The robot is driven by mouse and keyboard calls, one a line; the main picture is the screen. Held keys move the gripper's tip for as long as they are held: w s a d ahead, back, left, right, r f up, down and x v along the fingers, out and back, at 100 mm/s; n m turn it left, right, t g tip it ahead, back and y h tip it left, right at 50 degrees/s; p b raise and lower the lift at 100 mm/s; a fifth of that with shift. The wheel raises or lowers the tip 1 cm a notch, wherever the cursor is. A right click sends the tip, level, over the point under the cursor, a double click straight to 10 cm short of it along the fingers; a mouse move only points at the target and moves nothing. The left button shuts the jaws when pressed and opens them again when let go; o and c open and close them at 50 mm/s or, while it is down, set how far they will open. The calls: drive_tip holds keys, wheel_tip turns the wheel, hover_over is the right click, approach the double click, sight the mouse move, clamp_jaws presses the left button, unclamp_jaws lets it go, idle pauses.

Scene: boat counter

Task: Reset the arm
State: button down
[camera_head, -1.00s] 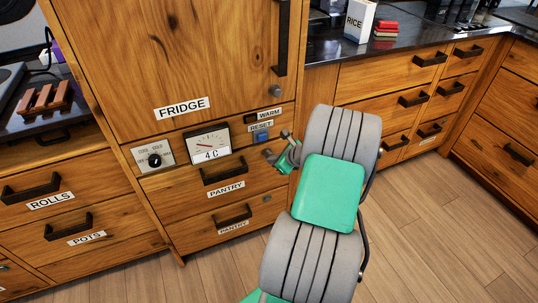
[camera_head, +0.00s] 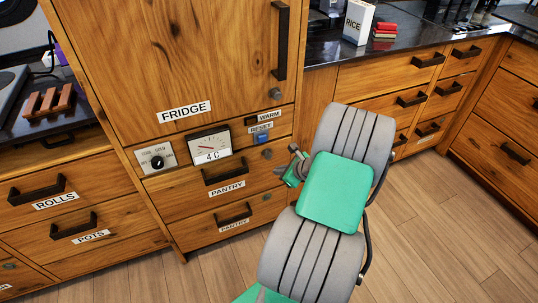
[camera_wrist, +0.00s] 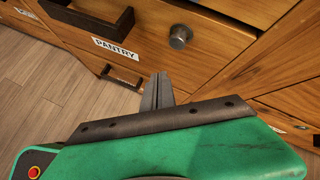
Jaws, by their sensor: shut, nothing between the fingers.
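My gripper (camera_head: 286,172) is just left of my green and grey arm in the head view, in front of the right end of the pantry drawers. In the wrist view its fingers (camera_wrist: 157,92) are together and empty, pointing toward the lower pantry drawer. The fingers touch nothing that I can see. The arm is bent, with its links standing between the camera and the counter front.
The wooden fridge (camera_head: 180,60) has a dial gauge (camera_head: 210,146), a knob (camera_head: 157,161) and a blue reset button (camera_head: 262,138) below its door. Drawers with dark handles line both sides. A rice box (camera_head: 358,22) stands on the dark counter. The wood floor (camera_head: 430,220) at right is clear.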

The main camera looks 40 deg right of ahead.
drive_tip(key=shift+s+a, duration=0.15)
drive_tip(key=shift+s, duration=0.35)
drive_tip(key=w+a+r+n+g+y+p, duration=0.15)
drive_tip(key=a+r+n+p, duration=0.25)
drive_tip(key=a+r+n, duration=0.45)
drive_tip(key=w+a+r+n+g+h+p, duration=0.1)
drive_tip(key=a+r+n+g+p, duration=0.25)
drive_tip(key=a+r+n, duration=0.55)
drive_tip(key=s+a+r+n+g+p, duration=0.1)
drive_tip(key=s+a+r+n+p, duration=0.5)
drive_tip(key=s+a+r+n, duration=0.5)
wheel_tip(320, 180, up, 4)
drive_tip(key=a+n+h, duration=0.1)
drive_tip(key=a+n, duration=0.1)
drive_tip(key=n, duration=0.1)
drive_tip(key=shift+a+f, duration=0.25)
drive_tip(key=shift+a, duration=0.05)
drive_tip(key=shift+n, duration=0.25)
